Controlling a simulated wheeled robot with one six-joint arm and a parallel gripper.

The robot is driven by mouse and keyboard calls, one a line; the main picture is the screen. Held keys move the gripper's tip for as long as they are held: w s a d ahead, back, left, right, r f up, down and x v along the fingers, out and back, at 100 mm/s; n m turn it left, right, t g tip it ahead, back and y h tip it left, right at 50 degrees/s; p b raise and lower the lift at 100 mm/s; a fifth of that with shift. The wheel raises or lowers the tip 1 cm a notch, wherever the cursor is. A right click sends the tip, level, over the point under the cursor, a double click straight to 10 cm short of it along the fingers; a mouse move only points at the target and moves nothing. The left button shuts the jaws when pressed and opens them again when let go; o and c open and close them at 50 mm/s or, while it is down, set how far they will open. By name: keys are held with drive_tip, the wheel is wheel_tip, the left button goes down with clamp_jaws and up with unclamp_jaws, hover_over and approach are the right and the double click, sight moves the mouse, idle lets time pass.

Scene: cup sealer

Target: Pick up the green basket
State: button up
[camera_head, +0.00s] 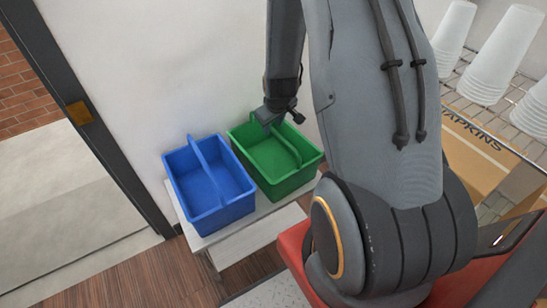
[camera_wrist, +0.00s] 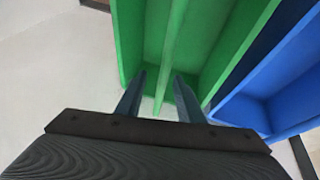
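The green basket (camera_head: 293,183) stands upright on a small white stand against the wall, right of the blue basket. It has two compartments with a raised handle panel along its middle. In the wrist view the green basket (camera_wrist: 131,38) fills the top centre. My gripper (camera_head: 268,120) is over the basket's back left part. In the wrist view my gripper (camera_wrist: 160,76) is open, one finger on each side of the green middle panel, with a gap visible on both sides. How deep the fingertips reach is hard to tell.
The blue basket (camera_head: 222,205) stands close beside it on the left, and also shows in the wrist view (camera_wrist: 250,112). The white stand (camera_head: 235,238) holds both. A wall is right behind. A napkin box (camera_head: 477,150) and stacked white cups (camera_head: 505,55) are at the right.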

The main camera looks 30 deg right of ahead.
drive_tip(key=a+x, duration=0.1)
drive_tip(key=x, duration=0.5)
drive_tip(key=shift+d+f+p, duration=0.3)
drive_tip(key=shift+f+p, duration=0.05)
drive_tip(key=shift+f, duration=0.1)
clamp_jaws()
idle(1.1)
